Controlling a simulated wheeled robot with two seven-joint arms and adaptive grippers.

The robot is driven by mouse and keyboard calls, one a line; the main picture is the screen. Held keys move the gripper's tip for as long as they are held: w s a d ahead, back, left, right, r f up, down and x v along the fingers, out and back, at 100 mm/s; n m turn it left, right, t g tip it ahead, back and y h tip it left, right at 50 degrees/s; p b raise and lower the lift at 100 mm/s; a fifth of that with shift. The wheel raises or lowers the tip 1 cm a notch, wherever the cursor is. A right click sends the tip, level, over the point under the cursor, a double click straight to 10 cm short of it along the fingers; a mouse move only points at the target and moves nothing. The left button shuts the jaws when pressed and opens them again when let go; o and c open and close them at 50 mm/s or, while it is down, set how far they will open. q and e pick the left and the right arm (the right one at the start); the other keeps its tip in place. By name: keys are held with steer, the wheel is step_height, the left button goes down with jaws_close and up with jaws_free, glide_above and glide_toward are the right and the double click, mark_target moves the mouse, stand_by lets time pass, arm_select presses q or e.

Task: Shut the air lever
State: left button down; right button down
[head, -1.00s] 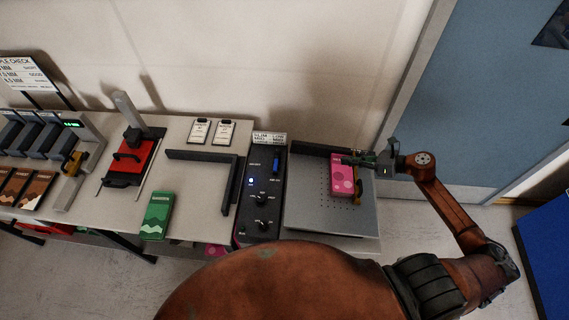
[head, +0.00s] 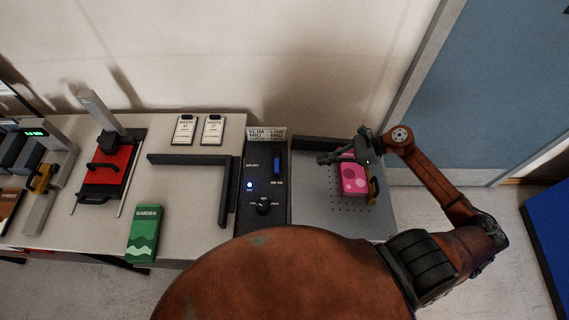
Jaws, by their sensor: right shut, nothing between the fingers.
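The air lever (head: 277,164) is a small blue handle on a dark control panel (head: 243,213), standing upright in the picture. Small labels near it are hard to read; one seems to say air off. A blue light (head: 249,185) glows on the panel. My right gripper (head: 322,159) is shut and empty. Its fingers point left over the back of the grey perforated plate (head: 310,200), right of the lever and apart from it. A pink box (head: 353,180) lies on the plate, partly hidden by the gripper. My left gripper is out of view.
A black knob (head: 263,208) sits below the lever. A label sign (head: 266,133) stands behind the panel. A dark angled rail (head: 190,160), a green carton (head: 144,232) and a red press-like device (head: 106,170) are to the left. My orange body hides the front.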

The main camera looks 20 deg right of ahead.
steer(key=p, duration=0.2)
glide_toward(277, 163)
steer(key=f, duration=0.1)
steer(key=s+f, duration=0.1)
steer(key=a+f, duration=0.1)
steer(key=shift+s+f, duration=0.15)
steer(key=shift+f, duration=0.15)
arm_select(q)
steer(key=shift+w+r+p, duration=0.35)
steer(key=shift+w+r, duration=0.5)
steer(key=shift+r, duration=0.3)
arm_select(e)
steer(key=shift+w+a+f, duration=0.1)
steer(key=shift+w+a, duration=0.2)
steer(key=shift+a, duration=0.35)
steer(key=shift+w+a+f, duration=0.1)
steer(key=shift+w+a, duration=0.2)
steer(key=shift+a, duration=0.4)
steer(key=shift+w+a+f, duration=0.1)
steer(key=shift+w+a, duration=0.25)
steer(key=shift+a, duration=0.3)
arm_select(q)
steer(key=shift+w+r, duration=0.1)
arm_select(e)
steer(key=shift+a, duration=0.1)
